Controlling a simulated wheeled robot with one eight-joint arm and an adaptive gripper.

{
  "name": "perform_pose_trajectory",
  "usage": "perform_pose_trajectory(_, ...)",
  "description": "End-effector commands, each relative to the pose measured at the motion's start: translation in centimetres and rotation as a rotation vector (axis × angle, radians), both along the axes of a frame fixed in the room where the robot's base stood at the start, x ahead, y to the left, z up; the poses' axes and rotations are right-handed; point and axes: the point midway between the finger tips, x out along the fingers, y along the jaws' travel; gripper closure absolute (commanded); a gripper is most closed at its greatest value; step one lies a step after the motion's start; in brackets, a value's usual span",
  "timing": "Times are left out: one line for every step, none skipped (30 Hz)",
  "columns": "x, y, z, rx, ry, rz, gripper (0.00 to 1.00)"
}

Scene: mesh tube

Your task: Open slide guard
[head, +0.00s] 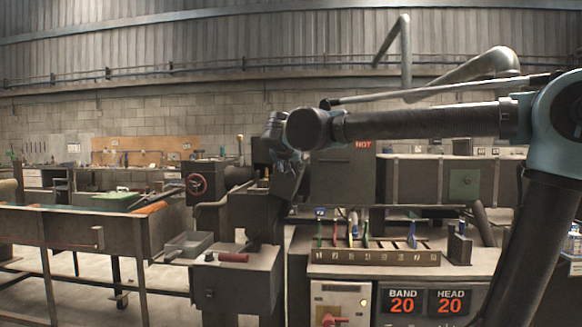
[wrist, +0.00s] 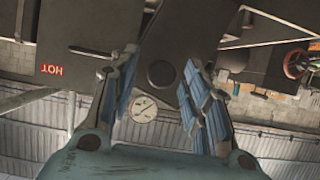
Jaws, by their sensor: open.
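My gripper (head: 291,183) is at the end of my arm, in front of the dark machine left of the HOT sign. In the wrist view, my gripper (wrist: 160,62) has its blue-padded fingers spread apart with nothing clasped between them. A dark panel with a round dark boss (wrist: 161,73) shows between and beyond the fingers; I cannot tell how far off it is. A dark housing (head: 343,178) carries the red HOT sign (head: 363,144) and a thin bar (head: 336,161). I cannot tell for sure which part is the slide guard; my arm hides part of the machine.
A grey box with a red handle (head: 233,257) stands below my gripper. A numbered rack (head: 372,257) with coloured upright pieces sits to the right, above BAND and HEAD displays (head: 419,301). A red handwheel (head: 197,184) and a long trough (head: 75,228) are at left.

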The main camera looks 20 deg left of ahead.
Motion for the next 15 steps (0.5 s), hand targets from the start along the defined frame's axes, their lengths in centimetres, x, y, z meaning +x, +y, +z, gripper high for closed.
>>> perform_pose_trajectory(0.06,0.01,-0.03,0.000,0.000,0.000,0.56)
perform_pose_trajectory(0.08,0.01,-0.03,0.000,0.000,0.000,0.56)
perform_pose_trajectory(0.08,0.02,-0.03,0.000,0.000,0.000,0.56)
perform_pose_trajectory(0.08,0.02,-0.03,0.000,0.000,0.000,0.56)
perform_pose_trajectory(0.07,0.03,-0.03,0.000,0.000,0.000,0.56)
perform_pose_trajectory(0.07,0.03,-0.03,0.000,0.000,0.000,0.56)
perform_pose_trajectory(0.06,0.03,-0.03,0.000,0.000,0.000,0.56)
perform_pose_trajectory(0.06,0.03,-0.03,0.000,0.000,0.000,0.59)
perform_pose_trajectory(0.06,0.04,-0.03,0.000,0.000,0.000,0.68)
perform_pose_trajectory(0.05,0.04,-0.02,0.000,0.000,0.000,0.75)
perform_pose_trajectory(0.05,0.04,-0.02,0.000,0.000,0.000,0.81)
perform_pose_trajectory(0.05,0.04,-0.02,0.000,0.000,0.000,0.90)
perform_pose_trajectory(0.05,0.03,-0.02,0.000,0.000,0.000,0.97)
perform_pose_trajectory(0.05,0.03,-0.02,0.000,0.000,0.000,1.00)
perform_pose_trajectory(0.05,0.03,-0.02,0.000,0.000,0.000,1.00)
